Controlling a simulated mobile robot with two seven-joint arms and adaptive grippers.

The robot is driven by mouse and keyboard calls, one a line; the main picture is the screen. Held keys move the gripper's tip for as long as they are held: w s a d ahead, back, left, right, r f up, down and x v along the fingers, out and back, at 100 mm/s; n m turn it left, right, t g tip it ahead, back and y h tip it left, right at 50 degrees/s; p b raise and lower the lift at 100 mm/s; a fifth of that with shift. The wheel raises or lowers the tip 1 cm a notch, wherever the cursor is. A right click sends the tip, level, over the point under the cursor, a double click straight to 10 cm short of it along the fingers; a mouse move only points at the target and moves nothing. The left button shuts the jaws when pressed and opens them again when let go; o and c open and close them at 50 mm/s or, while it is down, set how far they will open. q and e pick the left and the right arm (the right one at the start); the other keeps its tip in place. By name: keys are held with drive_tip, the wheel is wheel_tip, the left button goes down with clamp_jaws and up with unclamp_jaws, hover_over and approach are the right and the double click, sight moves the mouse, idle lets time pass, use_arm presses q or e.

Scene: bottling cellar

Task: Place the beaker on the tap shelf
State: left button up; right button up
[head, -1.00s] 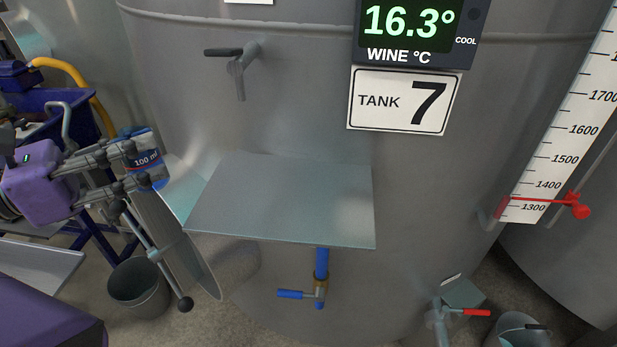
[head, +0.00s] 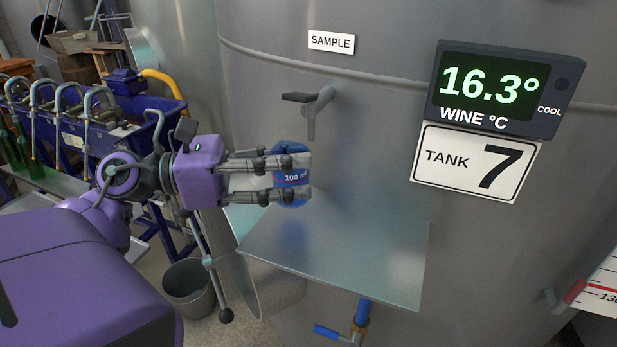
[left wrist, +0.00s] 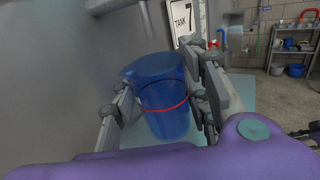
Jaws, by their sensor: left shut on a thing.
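The blue beaker (head: 291,178) with a "100 ml" label is held upright in my left gripper (head: 290,180). In the left wrist view the beaker (left wrist: 165,95) stands between both fingers, with a red line around it. The tap shelf (head: 340,250) is a flat grey metal plate on the tank's front. The fingers hide part of the beaker. My right gripper is not in view.
The tank wall (head: 380,120) rises right behind the shelf, with a temperature display (head: 500,90) and a Tank 7 sign (head: 475,162). A blue-handled valve (head: 340,332) sits below the shelf. A grey bucket (head: 190,288) stands on the floor at left. The shelf's middle and right are clear.

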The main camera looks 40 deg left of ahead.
use_arm(q)
drive_tip(key=w+d+f, duration=0.2)
drive_tip(key=f, duration=0.1)
drive_tip(key=shift+w+d+p, duration=0.15)
drive_tip(key=shift+d+p, duration=0.05)
drive_tip(key=shift+p, duration=0.2)
drive_tip(key=shift+f, duration=0.25)
drive_tip(key=shift+f, duration=0.2)
drive_tip(key=o, duration=1.2)
drive_tip(key=shift+o, duration=0.3)
